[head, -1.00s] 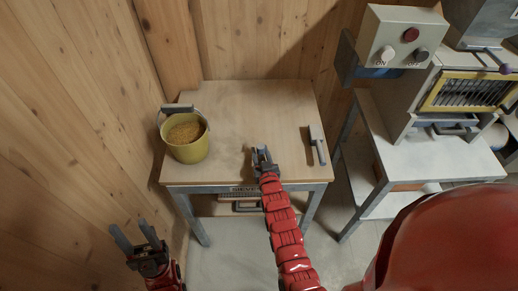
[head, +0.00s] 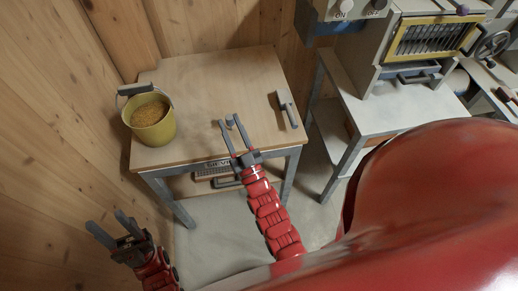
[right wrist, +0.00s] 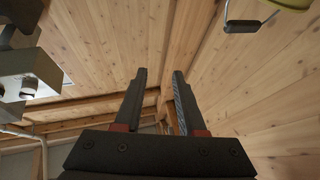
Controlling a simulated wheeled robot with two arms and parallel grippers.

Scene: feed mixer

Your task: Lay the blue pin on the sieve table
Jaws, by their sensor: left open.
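The sieve table (head: 190,80) is a wooden-topped table with grey metal legs, left of centre in the head view. A label beginning "SIEVE" is on its front. I cannot make out a blue pin in either view now. My right gripper (head: 230,121) reaches over the table's front edge. Its two fingers are apart, and the right wrist view shows an empty gap between them (right wrist: 159,76). My left gripper (head: 108,223) is open and empty, low at the left, off the table's front left corner.
A yellow bucket of grain (head: 153,123) stands on the table's left side. A grey hand tool (head: 287,108) lies at its right. A white-topped bench (head: 385,112) with a yellow-framed machine (head: 432,38) stands at the right. The table's middle is clear.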

